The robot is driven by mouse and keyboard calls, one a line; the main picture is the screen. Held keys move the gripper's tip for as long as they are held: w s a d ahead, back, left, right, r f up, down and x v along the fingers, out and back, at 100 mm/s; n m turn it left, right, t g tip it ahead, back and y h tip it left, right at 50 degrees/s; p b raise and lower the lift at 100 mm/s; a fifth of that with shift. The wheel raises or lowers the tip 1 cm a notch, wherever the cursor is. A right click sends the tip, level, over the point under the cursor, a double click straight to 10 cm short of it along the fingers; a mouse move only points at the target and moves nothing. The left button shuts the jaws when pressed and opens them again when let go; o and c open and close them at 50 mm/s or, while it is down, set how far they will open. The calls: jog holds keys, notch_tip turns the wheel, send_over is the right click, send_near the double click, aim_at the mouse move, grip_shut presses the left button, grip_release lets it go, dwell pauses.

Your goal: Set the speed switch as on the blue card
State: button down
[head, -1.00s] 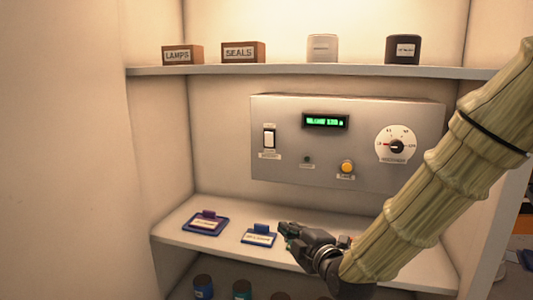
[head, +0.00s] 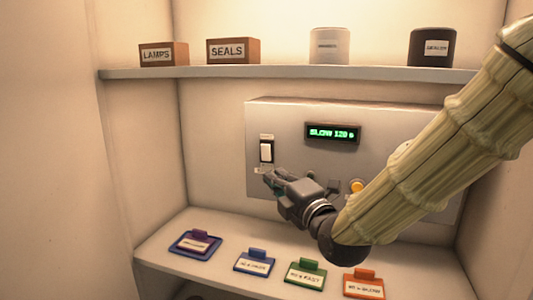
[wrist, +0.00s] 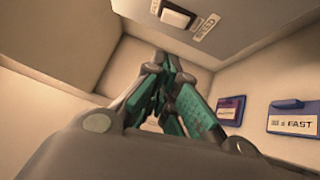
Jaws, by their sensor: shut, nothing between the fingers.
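The speed switch is a white rocker (head: 266,152) in a dark frame at the left of the grey panel; it also shows at the top of the wrist view (wrist: 175,17). The panel's green display (head: 333,133) reads SLOW 120 s. The blue card (head: 254,262) stands on the lower shelf; its label ends in FAST in the wrist view (wrist: 292,122), with the number before it unclear. My gripper (head: 270,178) is shut and empty, its tips just below the switch in the head view; whether they touch the panel I cannot tell. It also shows in the wrist view (wrist: 166,62).
A purple card in a blue tray (head: 195,243), a green card (head: 305,273) and an orange card (head: 364,285) share the lower shelf. Boxes and jars line the upper shelf (head: 250,73).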

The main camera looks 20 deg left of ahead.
aim_at(264, 154)
jog(key=shift+w+d+p+x, duration=0.35)
jog(key=shift+p+x, duration=0.7)
jog(key=shift+x, duration=1.05)
jog(key=shift+w+d+p+x, duration=0.3)
jog(key=shift+p+x, duration=0.8)
jog(key=shift+x, duration=1)
jog(key=shift+w+d+p+x, duration=0.35)
jog(key=shift+p+x, duration=0.7)
jog(key=shift+x, duration=1.1)
jog(key=shift+d+r, duration=0.1)
jog(key=shift+r, duration=0.1)
